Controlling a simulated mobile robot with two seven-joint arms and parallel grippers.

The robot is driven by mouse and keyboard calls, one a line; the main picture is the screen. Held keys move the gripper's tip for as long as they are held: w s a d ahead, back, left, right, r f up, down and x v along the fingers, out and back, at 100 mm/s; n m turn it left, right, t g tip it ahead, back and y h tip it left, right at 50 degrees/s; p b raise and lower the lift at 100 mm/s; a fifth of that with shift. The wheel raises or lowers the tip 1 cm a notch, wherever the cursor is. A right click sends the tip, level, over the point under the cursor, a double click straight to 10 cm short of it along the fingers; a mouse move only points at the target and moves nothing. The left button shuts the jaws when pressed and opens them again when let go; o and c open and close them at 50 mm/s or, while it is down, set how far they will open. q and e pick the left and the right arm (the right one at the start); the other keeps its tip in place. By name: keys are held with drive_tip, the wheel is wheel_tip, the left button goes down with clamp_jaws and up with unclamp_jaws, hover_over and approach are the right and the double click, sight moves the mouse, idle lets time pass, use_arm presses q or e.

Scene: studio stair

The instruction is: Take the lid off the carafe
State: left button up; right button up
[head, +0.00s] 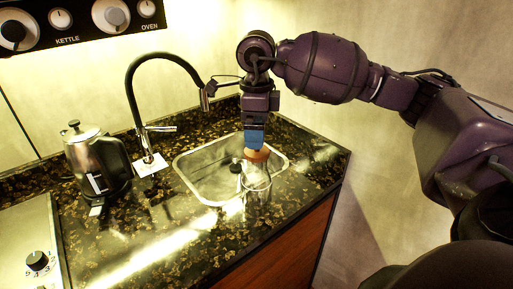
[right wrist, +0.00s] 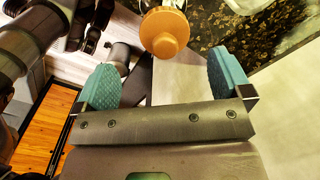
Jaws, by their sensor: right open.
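The carafe (head: 258,182) is clear glass and stands upright on the dark counter at the front right edge of the sink. Its round orange-brown lid (head: 257,155) sits on top. My right gripper (head: 254,139) points down right above the lid, its blue pads close to it; contact cannot be told from the head view. In the right wrist view the right gripper (right wrist: 165,78) is open, with its two teal pads wide apart. The lid (right wrist: 165,32) shows beyond the pads, roughly between them, with nothing held. My left gripper is not clearly seen.
The sink (head: 210,165) with a dark tall faucet (head: 135,90) lies behind and left of the carafe. A steel kettle (head: 97,165) stands at the left, beside a hob (head: 25,230). The front middle of the counter is clear.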

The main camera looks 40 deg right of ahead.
drive_tip(key=shift+w+d+f, duration=0.1)
drive_tip(key=shift+f, duration=1.25)
drive_tip(key=shift+w+d+f, duration=0.1)
drive_tip(key=shift+f, duration=1.2)
drive_tip(key=shift+c, duration=0.2)
drive_tip(key=c, duration=1)
